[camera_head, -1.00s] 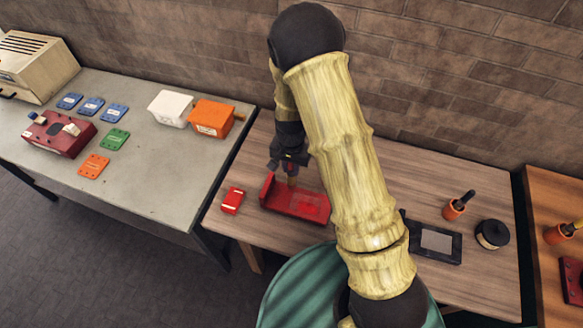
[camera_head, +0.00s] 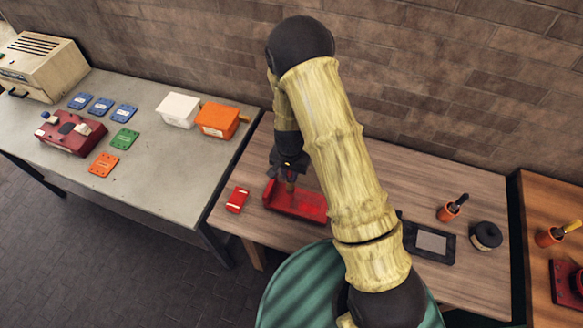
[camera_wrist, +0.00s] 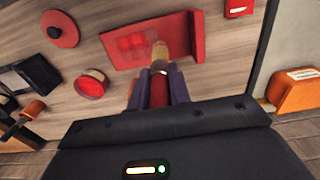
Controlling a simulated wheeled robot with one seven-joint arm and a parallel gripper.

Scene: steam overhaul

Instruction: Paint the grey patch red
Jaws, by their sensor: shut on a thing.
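My gripper (camera_wrist: 158,88) is shut on a brush (camera_wrist: 158,92) with a red handle, a metal band and pale bristles. In the wrist view the bristles are over the red bracket (camera_wrist: 185,38), close to its raised end wall; I cannot tell if they touch. My arm hides part of the bracket there.
A round tin of red paint (camera_wrist: 91,83) and a red disc with a black knob (camera_wrist: 62,28) lie beside the bracket. A small red block (camera_head: 237,199) is left of it. A black frame with a grey panel (camera_head: 430,242) and an orange cup (camera_head: 448,212) are at right.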

